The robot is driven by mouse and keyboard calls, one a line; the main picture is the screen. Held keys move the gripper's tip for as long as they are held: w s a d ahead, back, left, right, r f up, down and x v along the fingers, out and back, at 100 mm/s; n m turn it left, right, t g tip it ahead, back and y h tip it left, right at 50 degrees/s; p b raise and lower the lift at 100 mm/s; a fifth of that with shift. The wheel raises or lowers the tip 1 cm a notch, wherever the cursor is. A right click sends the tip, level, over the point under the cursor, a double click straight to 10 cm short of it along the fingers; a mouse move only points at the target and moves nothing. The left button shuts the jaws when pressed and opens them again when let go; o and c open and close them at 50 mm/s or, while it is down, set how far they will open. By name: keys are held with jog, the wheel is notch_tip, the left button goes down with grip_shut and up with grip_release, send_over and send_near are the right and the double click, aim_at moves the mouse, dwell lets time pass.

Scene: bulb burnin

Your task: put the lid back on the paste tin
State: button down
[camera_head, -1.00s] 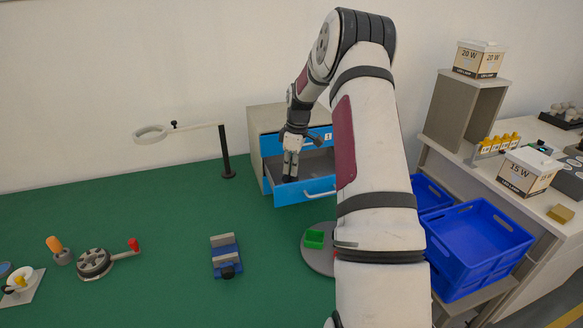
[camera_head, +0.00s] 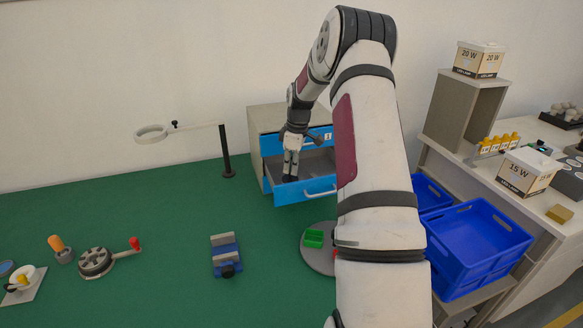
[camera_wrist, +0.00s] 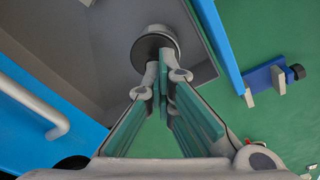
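My gripper (camera_head: 289,178) points down into the open blue-fronted drawer (camera_head: 308,190). In the wrist view its two fingers (camera_wrist: 164,76) run close together at the tips, beside a small round grey piece with a dark face (camera_wrist: 155,46) on or just above the drawer floor. The fingertips overlap its near edge. I cannot tell whether this piece is the tin or its lid, or whether the fingers grip it. In the head view the piece is hidden by the gripper.
The drawer walls and its handle (camera_head: 320,193) are close around my gripper. A magnifier stand (camera_head: 227,155) is left of the drawer. Blue crates (camera_head: 475,245) stand right.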

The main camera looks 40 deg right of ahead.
dwell(0.3)
jog(key=c, duration=1.4)
grip_release()
notch_tip(320, 180, up, 7)
jog(key=p, duration=0.1)
grip_shut()
